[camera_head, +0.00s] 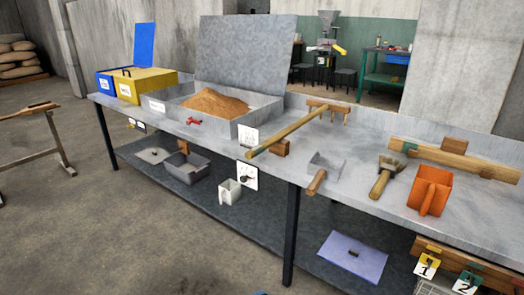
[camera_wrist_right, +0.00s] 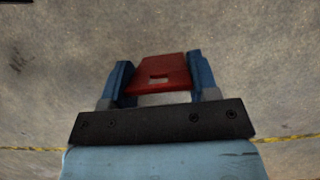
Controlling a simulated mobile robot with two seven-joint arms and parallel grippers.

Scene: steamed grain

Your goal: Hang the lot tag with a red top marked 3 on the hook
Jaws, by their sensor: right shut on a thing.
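A lot tag with a red top (camera_wrist_right: 145,70) sits between the two blue fingers of my right gripper (camera_wrist_right: 160,66) in the right wrist view. The gripper is shut on it. A slot shows in the red top; the number is not visible. A tag marked 1 with a yellow top (camera_head: 427,264) and a tag marked 2 with a green top (camera_head: 466,283) hang on a wooden rail (camera_head: 483,268) at lower right in the head view. I cannot make out a free hook for certain. My left gripper is not in view.
A blue lid (camera_head: 352,256) lies on the lower shelf. Bare floor lies in front of the bench.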

